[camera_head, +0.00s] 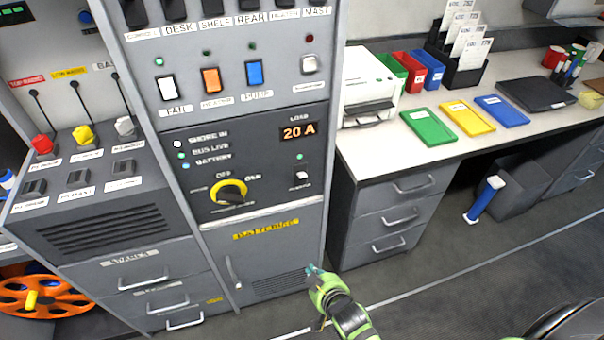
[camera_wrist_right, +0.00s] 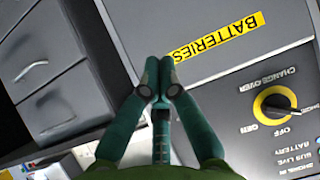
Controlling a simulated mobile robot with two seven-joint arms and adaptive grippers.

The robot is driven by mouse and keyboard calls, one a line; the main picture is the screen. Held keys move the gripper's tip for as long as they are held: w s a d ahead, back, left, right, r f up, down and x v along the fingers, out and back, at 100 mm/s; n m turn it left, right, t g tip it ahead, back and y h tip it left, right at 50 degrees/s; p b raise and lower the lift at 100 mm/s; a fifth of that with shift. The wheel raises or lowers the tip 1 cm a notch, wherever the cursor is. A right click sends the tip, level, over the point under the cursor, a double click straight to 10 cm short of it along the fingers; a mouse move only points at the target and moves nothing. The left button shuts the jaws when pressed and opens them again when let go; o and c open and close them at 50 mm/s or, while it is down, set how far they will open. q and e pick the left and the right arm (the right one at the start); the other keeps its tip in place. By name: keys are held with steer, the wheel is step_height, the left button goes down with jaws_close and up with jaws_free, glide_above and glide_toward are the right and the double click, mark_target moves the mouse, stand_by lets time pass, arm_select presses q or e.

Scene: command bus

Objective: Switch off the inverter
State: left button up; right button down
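A small white rocker switch (camera_head: 301,176) sits on the grey panel, right of the rotary knob and below the 20 A load display (camera_head: 299,131). A green lamp (camera_head: 300,156) is lit above it. Its label is too small to read surely, so I cannot confirm it is the inverter switch. My right gripper (camera_head: 313,270) is in front of the lower cabinet, below and apart from this switch. In the wrist view the right gripper's fingers (camera_wrist_right: 160,72) meet at the tips with nothing between them. My left gripper is not in view.
The yellow-ringed change-over knob (camera_head: 229,193) is left of the small switch; it also shows in the wrist view (camera_wrist_right: 275,104). White, orange and blue rockers (camera_head: 211,80) sit higher up. A drawer desk (camera_head: 390,215) stands right of the panel. The floor in front is clear.

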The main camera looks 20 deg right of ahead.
steer(key=w+r+t, duration=0.3)
steer(key=w+r, duration=0.2)
steer(key=r, duration=0.7)
steer(key=m+t+h, duration=0.1)
steer(key=t, duration=0.1)
glide_toward(297, 164)
steer(key=s, duration=0.4)
steer(key=shift+r, duration=0.35)
steer(key=shift+w, duration=0.15)
steer(key=w, duration=0.3)
steer(key=w+f, duration=0.1)
steer(key=w, duration=0.2)
steer(key=w+p, duration=0.1)
steer(key=w, duration=0.2)
steer(key=shift+w+f, duration=0.3)
steer(key=shift+w, duration=0.1)
